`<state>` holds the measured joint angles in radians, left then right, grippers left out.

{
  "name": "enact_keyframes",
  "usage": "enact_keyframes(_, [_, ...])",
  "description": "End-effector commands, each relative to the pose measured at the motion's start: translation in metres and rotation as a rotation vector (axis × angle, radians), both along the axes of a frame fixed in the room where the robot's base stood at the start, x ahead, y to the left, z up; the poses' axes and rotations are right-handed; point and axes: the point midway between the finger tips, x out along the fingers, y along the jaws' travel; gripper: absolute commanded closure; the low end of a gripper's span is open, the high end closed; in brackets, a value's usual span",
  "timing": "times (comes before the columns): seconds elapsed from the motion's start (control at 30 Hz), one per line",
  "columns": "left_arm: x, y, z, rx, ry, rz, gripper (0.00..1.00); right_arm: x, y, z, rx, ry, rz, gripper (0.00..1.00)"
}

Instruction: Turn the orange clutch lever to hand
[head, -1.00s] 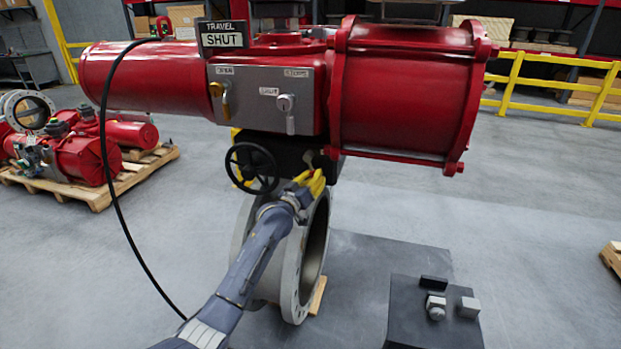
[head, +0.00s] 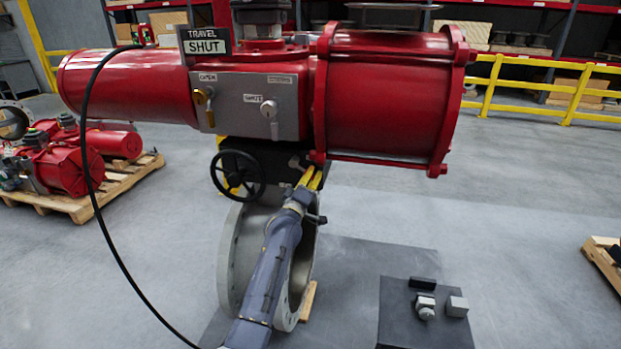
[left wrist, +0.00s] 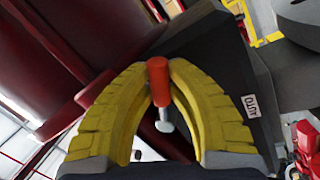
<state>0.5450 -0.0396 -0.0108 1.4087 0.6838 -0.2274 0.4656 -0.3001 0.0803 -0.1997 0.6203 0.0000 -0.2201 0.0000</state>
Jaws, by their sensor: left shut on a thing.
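The orange clutch lever (left wrist: 158,78) shows in the left wrist view, between the yellow fingertips of my left gripper (left wrist: 160,68). The fingertips are shut on its orange end, with a pale metal pin or stem below it. An AUTO label (left wrist: 249,106) is on the dark housing, right of the lever. In the head view my left gripper (head: 312,179) is at the lower right of the black gearbox (head: 266,152). There the fingers and arm hide the lever. My right gripper is not in view.
The black handwheel (head: 237,175) is left of my left gripper. The red actuator (head: 390,90) is above it and the grey flanged valve body (head: 229,255) below. A black hose (head: 100,215) hangs at the left. A dark block (head: 400,325) with small parts stands at lower right.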

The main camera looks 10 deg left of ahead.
Motion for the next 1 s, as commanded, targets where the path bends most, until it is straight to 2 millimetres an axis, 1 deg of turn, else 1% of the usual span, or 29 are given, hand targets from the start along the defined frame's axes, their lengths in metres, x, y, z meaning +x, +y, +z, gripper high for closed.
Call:
enact_keyframes(0.53, [-0.0003, -0.0011, 0.0006, -0.024, 0.002, -0.001, 1.00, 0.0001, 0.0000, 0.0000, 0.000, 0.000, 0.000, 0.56])
enact_keyframes(0.57, [-0.0003, -0.0011, 0.0006, -0.024, 0.002, -0.001, 0.83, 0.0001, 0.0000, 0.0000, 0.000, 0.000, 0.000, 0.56])
enact_keyframes(0.77, [-0.0001, -0.0009, 0.0010, -0.024, 0.000, 0.000, 0.60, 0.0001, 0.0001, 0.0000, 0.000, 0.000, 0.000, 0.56])
enact_keyframes(0.8, [-0.0001, -0.0009, 0.0011, -0.024, 0.000, 0.000, 0.59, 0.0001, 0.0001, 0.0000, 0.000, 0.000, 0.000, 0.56])
enact_keyframes(1.0, [-0.0003, -0.0008, 0.0011, -0.023, 0.000, 0.000, 0.59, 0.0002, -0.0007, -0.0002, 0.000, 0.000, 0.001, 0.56])
